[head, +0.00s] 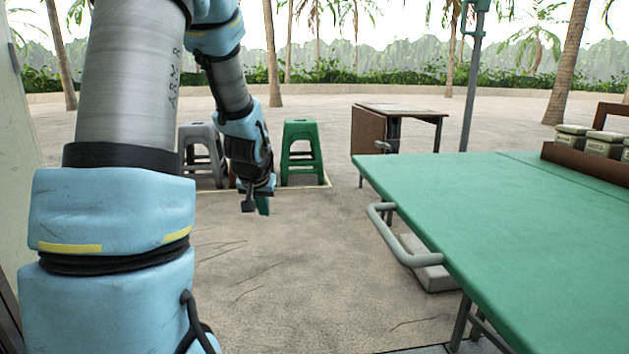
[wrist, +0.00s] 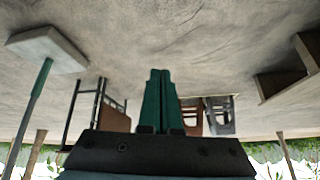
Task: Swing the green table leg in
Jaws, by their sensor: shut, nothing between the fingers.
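The green-topped table (head: 500,215) stands at the right in the head view. A grey tube loop (head: 402,245) sticks out from its near left edge; I cannot tell whether it is a handle or part of a leg. A dark metal leg (head: 460,322) shows under the front edge, cut off by the frame.
A pole (head: 472,90) rises behind the table above a concrete block (head: 430,268). A small brown folding table (head: 400,112), a green stool (head: 302,150) and a grey stool (head: 203,150) stand farther back. Lidded containers (head: 573,138) sit on the green table. Sandy ground in between is clear.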

